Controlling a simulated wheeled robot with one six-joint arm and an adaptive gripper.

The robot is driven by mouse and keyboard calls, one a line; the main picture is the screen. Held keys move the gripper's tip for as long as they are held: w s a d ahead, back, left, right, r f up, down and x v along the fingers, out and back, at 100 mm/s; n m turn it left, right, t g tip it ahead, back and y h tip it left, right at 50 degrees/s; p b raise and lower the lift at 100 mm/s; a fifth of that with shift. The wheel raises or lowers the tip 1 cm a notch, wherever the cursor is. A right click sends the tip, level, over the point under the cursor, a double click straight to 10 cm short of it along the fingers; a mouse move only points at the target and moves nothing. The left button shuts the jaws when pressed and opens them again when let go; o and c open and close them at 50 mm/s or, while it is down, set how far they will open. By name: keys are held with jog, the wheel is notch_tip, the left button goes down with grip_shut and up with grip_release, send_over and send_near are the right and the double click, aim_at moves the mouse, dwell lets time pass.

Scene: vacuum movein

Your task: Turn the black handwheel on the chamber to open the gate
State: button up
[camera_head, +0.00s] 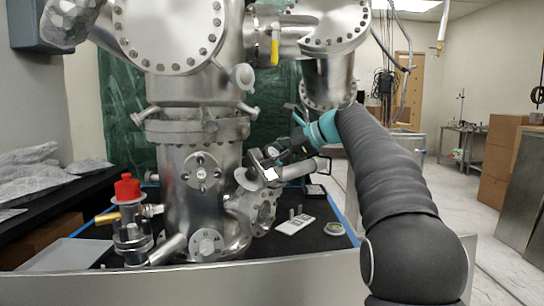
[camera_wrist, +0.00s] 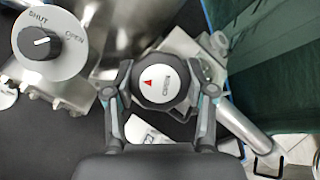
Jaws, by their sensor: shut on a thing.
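The handwheel (camera_wrist: 172,93) is a black lobed rim around a pale face with a red triangle, which points left in the wrist view. My gripper (camera_wrist: 159,76) has one finger on each side of it and is shut on its rim. In the head view my gripper (camera_head: 266,162) is at the right side of the steel chamber (camera_head: 190,215). There the arm and fingers hide most of the wheel. The gate itself cannot be made out.
A second black knob (camera_wrist: 39,41) on a pale dial marked SHUT and OPEN stands left of the wheel, close to my left finger. Steel pipes and flanges crowd around. A red-capped valve (camera_head: 127,187) is at the chamber's left. A white card (camera_head: 295,224) lies on the black bench.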

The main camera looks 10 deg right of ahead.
jog(key=n+g, duration=0.1)
jog(key=n, duration=0.2)
jog(key=n+g, duration=0.1)
jog(key=n, duration=0.2)
jog(key=shift+g, duration=0.3)
jog(key=shift+n, duration=0.4)
jog(key=o, duration=1.2)
jog(key=shift+c, duration=0.2)
jog(key=shift+s+d+r, duration=0.1)
jog(key=shift+d+r, duration=0.2)
jog(key=shift+d, duration=0.15)
jog(key=s+d+r, duration=0.1)
jog(key=s+d, duration=0.5)
jog(key=d, duration=0.6)
jog(key=shift+d, duration=0.1)
